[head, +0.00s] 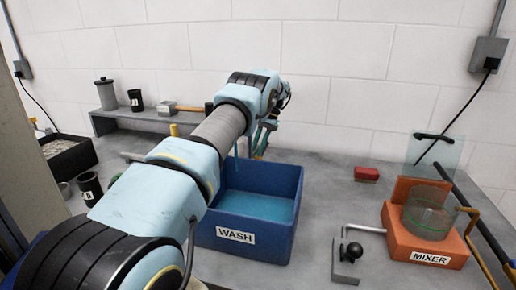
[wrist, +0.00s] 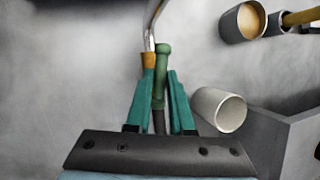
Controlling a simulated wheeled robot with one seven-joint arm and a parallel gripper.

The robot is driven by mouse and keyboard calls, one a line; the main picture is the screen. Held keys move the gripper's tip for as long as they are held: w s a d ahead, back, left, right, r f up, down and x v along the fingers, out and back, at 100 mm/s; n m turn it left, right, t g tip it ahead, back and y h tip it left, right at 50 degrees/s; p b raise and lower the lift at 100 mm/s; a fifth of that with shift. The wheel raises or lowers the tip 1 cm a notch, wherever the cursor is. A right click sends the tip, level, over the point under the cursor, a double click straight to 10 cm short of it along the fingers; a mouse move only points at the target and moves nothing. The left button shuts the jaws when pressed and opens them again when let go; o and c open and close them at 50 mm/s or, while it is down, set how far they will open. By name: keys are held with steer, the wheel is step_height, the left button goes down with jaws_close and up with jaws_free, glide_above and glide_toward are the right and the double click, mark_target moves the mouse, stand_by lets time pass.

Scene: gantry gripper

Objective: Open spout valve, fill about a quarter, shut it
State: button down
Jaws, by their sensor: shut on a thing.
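My gripper (wrist: 161,88) has its teal fingers closed around an upright green handle (wrist: 163,50) with a rounded top. A thin metal pipe (wrist: 151,28) with an orange end (wrist: 149,60) stands just beside the handle and the left finger. Whether the handle is the spout's valve I cannot tell. A pale cup (wrist: 217,109) lies to the right of the fingers, tilted, its mouth facing right. In the head view my gripper (head: 264,138) is over the far edge of the blue WASH tub, and my arm hides much of what it holds. I see no liquid flow.
The blue WASH tub (head: 240,250) holds blue liquid. An orange MIXER stand (head: 398,238) bears a clear vessel (head: 428,212) at the right. A bracket with a black knob (head: 353,250) and a red block (head: 366,174) sit nearby. A grey shelf (head: 150,120) stands at the back left.

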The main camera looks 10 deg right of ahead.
steer(key=shift+n, duration=0.5)
steer(key=c, duration=0.8)
jaws_free()
